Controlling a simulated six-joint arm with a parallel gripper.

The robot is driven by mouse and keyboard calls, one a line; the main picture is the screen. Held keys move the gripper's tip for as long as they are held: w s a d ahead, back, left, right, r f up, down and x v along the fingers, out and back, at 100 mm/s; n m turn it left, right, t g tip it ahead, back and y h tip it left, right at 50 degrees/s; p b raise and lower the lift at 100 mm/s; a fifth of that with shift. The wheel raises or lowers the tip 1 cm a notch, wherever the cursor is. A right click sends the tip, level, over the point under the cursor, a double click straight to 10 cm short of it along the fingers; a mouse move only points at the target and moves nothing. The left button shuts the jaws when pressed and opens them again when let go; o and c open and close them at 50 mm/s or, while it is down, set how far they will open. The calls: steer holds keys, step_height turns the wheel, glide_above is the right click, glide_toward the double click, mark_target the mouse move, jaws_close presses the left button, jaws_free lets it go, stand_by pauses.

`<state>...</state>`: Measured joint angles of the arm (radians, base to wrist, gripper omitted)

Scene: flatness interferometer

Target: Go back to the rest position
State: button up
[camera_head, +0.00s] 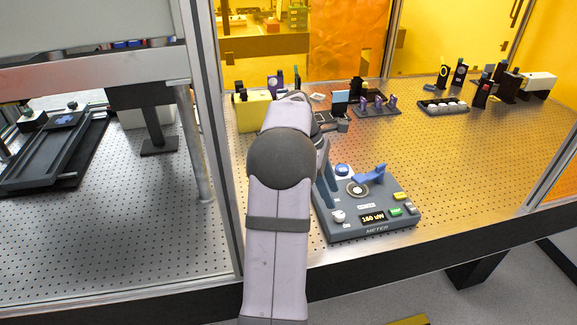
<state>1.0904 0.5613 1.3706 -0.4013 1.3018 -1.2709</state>
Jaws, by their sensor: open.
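My arm reaches up from the bottom centre over the perforated optical table (455,150). My gripper (337,125) is small in the view, just beyond my arm's wrist and partly hidden by it. It is open and I see nothing held in it. It appears to be above the table, behind the grey meter box (335,229), near a group of small optics. The meter box has a lit display (373,217), coloured buttons and a blue lever-like part (371,175) on top. My arm covers part of the box's left side.
A yellow block (252,113) stands left of my wrist. A black tray with small purple-topped parts (377,108) lies behind the gripper. A rack of white pieces (443,106) and black mounts stand back right. A metal frame post (214,140) rises left of my arm. The table's right middle is clear.

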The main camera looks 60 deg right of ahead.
steer(key=a+f, duration=0.2)
steer(key=a, duration=0.1)
steer(key=a+f+t+y, duration=0.1)
steer(key=a+f, duration=0.1)
steer(key=a, duration=0.2)
steer(key=w+a+f+n+y, duration=0.1)
steer(key=a+f, duration=0.1)
steer(key=a, duration=0.1)
steer(key=shift+a, duration=0.3)
steer(key=w+a+f+m+t+y+b, duration=0.1)
steer(key=a+f+t+y+b, duration=0.15)
steer(key=a, duration=0.85)
steer(key=w+a+f+m+t+y+b, duration=0.1)
steer(key=w+a+f+t+y, duration=0.2)
steer(key=a, duration=0.8)
steer(key=w+a+r+m+g+h+p, duration=0.1)
steer(key=w+a+h, duration=0.1)
steer(key=a, duration=0.4)
steer(key=w+a+r+m+g+h+p, duration=0.1)
steer(key=a+r+h+p, duration=0.1)
steer(key=a+h, duration=0.2)
steer(key=a, duration=0.3)
steer(key=shift+w+m, duration=0.3)
steer(key=shift+w, duration=0.1)
steer(key=shift+r, duration=0.1)
